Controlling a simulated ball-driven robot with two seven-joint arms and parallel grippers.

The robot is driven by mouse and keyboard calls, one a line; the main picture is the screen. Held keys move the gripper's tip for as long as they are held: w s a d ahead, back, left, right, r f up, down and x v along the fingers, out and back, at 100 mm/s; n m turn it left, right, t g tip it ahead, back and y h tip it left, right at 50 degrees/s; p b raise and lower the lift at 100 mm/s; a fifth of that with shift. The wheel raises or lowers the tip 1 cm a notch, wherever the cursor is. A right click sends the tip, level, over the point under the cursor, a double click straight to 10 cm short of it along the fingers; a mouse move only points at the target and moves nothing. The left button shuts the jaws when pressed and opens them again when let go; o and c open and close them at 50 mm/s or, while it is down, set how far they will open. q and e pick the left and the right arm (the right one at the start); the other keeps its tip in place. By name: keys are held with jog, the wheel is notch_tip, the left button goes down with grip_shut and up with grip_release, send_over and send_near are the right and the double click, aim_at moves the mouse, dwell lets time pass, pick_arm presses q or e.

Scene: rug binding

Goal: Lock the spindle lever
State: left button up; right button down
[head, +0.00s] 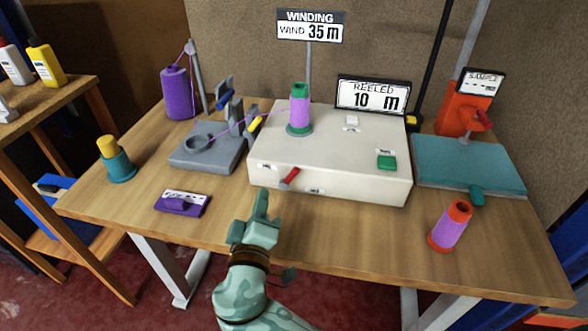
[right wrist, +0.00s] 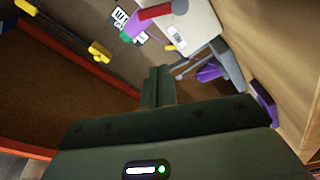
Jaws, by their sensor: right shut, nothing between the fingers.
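The cream winding machine (head: 340,150) stands mid-table. The red lever (head: 290,178) sits on its front face, tilted, between two small labels too small to read. It also shows at the top of the right wrist view (right wrist: 158,11). A spool with purple thread (head: 299,108) stands upright on the machine's spindle. My right gripper (head: 263,196) is shut and empty, in front of the machine, below and left of the red lever and apart from it. In the right wrist view its fingers (right wrist: 158,85) are together. My left gripper is out of view.
Signs read "WIND 35 m" (head: 310,26) and "REELED 10 m" (head: 372,95). A green button (head: 386,161) is on the machine. An orange-and-purple cone (head: 450,227) stands right.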

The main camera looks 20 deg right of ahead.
aim_at(292, 176)
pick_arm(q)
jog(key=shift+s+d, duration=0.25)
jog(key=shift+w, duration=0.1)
pick_arm(e)
jog(key=shift+w, duration=0.1)
jog(key=w+d+b, duration=0.1)
jog(key=w+d, duration=0.1)
jog(key=w+d+b, duration=0.1)
jog(key=w+d, duration=0.3)
jog(key=shift+w+d+f+b, duration=0.15)
jog(key=shift+w+f+b, duration=0.25)
jog(key=shift+s+d+f, duration=0.15)
jog(key=shift+s+d, duration=0.05)
jog(key=shift+s, duration=0.05)
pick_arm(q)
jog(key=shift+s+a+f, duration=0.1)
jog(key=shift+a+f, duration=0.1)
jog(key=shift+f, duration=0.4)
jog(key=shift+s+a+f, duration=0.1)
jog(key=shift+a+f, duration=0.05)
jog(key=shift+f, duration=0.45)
pick_arm(e)
jog(key=shift+s+d, duration=0.1)
jog(key=shift+s, duration=0.05)
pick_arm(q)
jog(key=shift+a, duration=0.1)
